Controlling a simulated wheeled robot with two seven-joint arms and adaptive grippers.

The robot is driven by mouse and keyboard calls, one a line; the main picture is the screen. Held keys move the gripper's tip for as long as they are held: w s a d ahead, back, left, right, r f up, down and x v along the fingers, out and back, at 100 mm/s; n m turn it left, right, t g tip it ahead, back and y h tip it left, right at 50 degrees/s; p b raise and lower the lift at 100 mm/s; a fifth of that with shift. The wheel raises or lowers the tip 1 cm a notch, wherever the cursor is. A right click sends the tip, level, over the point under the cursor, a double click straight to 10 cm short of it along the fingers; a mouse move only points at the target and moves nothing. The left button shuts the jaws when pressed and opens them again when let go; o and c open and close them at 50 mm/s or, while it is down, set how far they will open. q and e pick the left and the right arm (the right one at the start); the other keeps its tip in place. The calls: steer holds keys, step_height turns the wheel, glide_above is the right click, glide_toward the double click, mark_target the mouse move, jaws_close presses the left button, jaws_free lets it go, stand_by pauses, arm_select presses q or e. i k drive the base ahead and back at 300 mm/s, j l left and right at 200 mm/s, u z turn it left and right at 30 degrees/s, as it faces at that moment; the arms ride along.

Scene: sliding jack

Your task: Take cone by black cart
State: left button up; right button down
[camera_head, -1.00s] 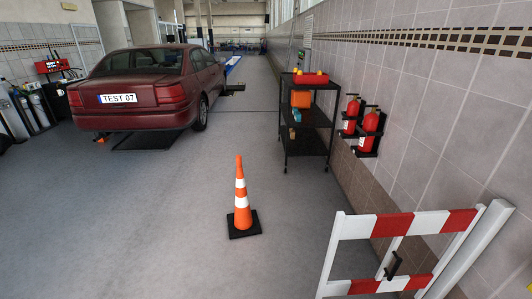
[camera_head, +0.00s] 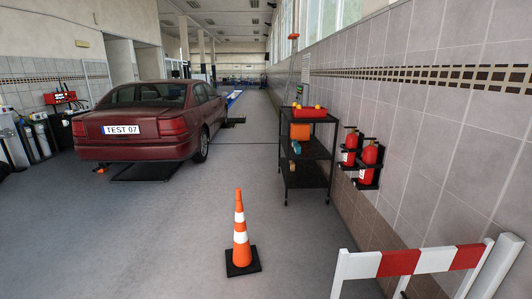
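An orange traffic cone (camera_head: 240,238) with white bands and a black square base stands upright on the grey floor, a little left of the picture's middle. A black cart (camera_head: 308,172) with shelves stands behind it and to the right, close to the tiled wall. The cart carries a red tray (camera_head: 308,112) on top and an orange box (camera_head: 300,131) below it. The cone is apart from the cart. Neither of my grippers shows in the head view.
A red-and-white barrier (camera_head: 410,262) stands at the front right. Two red fire extinguishers (camera_head: 369,162) hang on the right wall. A dark red car (camera_head: 150,122) is parked at the left. The floor around the cone is clear.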

mark_target(244, 259)
steer(key=z, duration=1.35)
steer(key=u, duration=1.6)
steer(key=i+u, duration=0.15)
steer(key=i, duration=0.35)
